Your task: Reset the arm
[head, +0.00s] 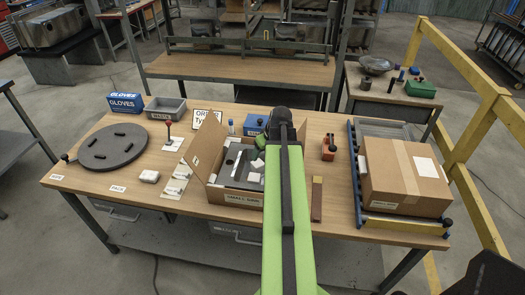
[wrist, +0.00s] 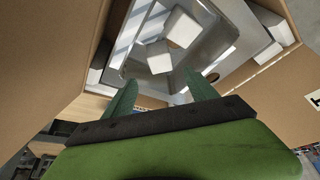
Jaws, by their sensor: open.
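My green arm (head: 283,215) reaches forward from the bottom of the head view over the wooden bench. Its dark end (head: 281,125) is above an open cardboard box (head: 231,195), and the fingertips are hidden in that view. In the wrist view my gripper (wrist: 160,90) shows two green fingers spread apart with nothing between them. They point into the open box, whose brown flap (wrist: 50,60) stands at the left. Inside the box are a grey tray (wrist: 220,60) and white blocks (wrist: 181,27). I cannot tell whether the fingers touch anything.
A closed carton (head: 405,175) sits on a blue-edged roller stand at the right. A dark round turntable (head: 112,147) lies at the left. A yellow rail (head: 465,120) runs along the right.

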